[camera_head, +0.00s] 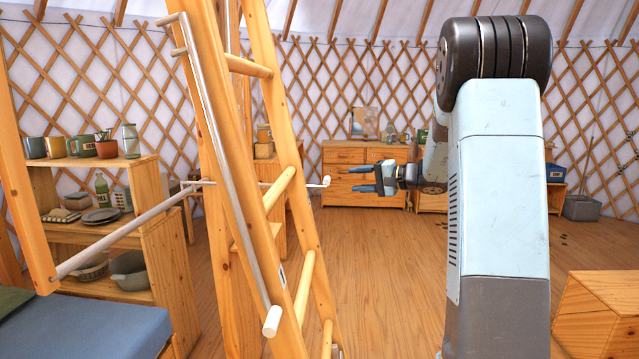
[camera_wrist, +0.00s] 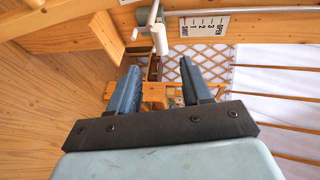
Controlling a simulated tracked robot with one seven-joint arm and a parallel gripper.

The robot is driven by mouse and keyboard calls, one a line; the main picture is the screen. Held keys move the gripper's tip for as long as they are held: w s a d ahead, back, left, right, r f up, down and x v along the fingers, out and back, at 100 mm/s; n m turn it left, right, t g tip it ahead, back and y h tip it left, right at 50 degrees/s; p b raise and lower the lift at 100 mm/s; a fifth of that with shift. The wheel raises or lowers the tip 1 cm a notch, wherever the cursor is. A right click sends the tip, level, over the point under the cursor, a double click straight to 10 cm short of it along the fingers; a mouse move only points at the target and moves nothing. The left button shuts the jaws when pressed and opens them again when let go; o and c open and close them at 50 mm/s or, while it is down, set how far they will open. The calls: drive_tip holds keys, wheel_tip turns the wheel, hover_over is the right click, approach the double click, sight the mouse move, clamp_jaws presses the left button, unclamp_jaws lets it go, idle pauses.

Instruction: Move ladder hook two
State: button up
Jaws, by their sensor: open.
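A wooden ladder (camera_head: 268,200) leans in the left middle of the head view. A long grey rod with a white grip (camera_head: 272,321) runs along its near rail. A second rod (camera_head: 125,229) crosses behind the near rail, and a short white-ended handle (camera_head: 325,182) sticks out right of the ladder. I cannot tell which is hook two. My gripper (camera_head: 368,178) is open and empty, to the right of that handle and apart from it. In the wrist view, a white grip on a grey lever (camera_wrist: 158,38) shows beyond the open fingertips (camera_wrist: 160,66), beside a label plate (camera_wrist: 205,27) marked OPEN and SHUT.
A shelf with mugs and dishes (camera_head: 150,225) and a blue cushion (camera_head: 90,330) stand at left. A wooden chest of drawers (camera_head: 345,190) is at the back, and a wooden box (camera_head: 600,315) at right front. The floor between is clear.

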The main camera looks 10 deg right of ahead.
drive_tip(key=x, duration=1.3)
drive_tip(key=shift+c, duration=0.3)
drive_tip(key=shift+s, duration=0.1)
clamp_jaws()
